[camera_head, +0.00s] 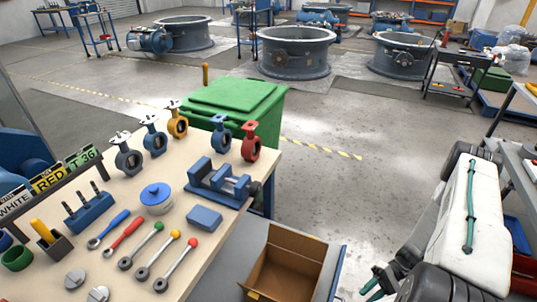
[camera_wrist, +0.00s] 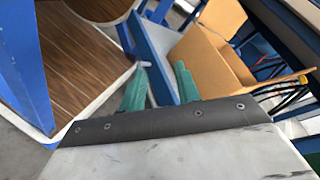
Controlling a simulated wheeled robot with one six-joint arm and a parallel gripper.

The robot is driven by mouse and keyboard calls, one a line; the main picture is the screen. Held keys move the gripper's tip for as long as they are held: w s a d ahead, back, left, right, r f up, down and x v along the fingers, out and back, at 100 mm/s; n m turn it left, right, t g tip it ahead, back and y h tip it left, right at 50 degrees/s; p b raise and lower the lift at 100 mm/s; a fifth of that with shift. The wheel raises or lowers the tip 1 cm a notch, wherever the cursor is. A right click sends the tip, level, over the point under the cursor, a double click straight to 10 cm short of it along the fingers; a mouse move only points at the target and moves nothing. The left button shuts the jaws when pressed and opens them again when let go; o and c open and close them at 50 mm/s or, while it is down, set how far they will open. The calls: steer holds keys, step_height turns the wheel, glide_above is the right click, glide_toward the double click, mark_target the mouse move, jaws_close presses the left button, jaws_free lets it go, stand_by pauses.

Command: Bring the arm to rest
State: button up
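My arm shows at the right of the head view as a white link with a green cable, hanging over the floor. My gripper (camera_head: 370,284) is low at the bottom edge there, right of the cardboard box and apart from it. In the wrist view my gripper (camera_wrist: 160,68) has two green fingers with a clear gap between them, and nothing is held. The open cardboard box (camera_head: 287,268) stands beside the workbench. It also shows beyond the fingers in the wrist view (camera_wrist: 207,60).
The workbench (camera_head: 222,240) at left carries butterfly valves, a blue vise (camera_head: 222,182), wrenches and screwdrivers. A green bin (camera_head: 236,100) stands behind it. A grey table (camera_head: 518,160) borders the right. The floor (camera_head: 340,190) between is clear. Large valve bodies (camera_head: 296,55) stand farther back.

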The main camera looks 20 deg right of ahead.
steer(key=w+r+g+h, duration=0.1)
steer(key=w+r+h, duration=0.2)
steer(key=r, duration=0.8)
steer(key=w+a+r+g+h, duration=0.1)
steer(key=w+r+h, duration=0.2)
steer(key=r, duration=0.9)
steer(key=w+r+h, duration=0.3)
steer(key=r, duration=0.8)
steer(key=s+a+r+n+t+h, duration=0.2)
steer(key=s+a+r, duration=0.3)
steer(key=a+r, duration=0.3)
steer(key=s+a+r+n+t+h, duration=0.3)
steer(key=a+r, duration=0.5)
steer(key=r, duration=0.7)
steer(key=s+t+h, duration=0.1)
steer(key=s+t, duration=0.1)
steer(key=s, duration=0.1)
steer(key=shift+s+r+t, duration=0.2)
steer(key=shift+t, duration=0.1)
steer(key=shift+a, duration=0.1)
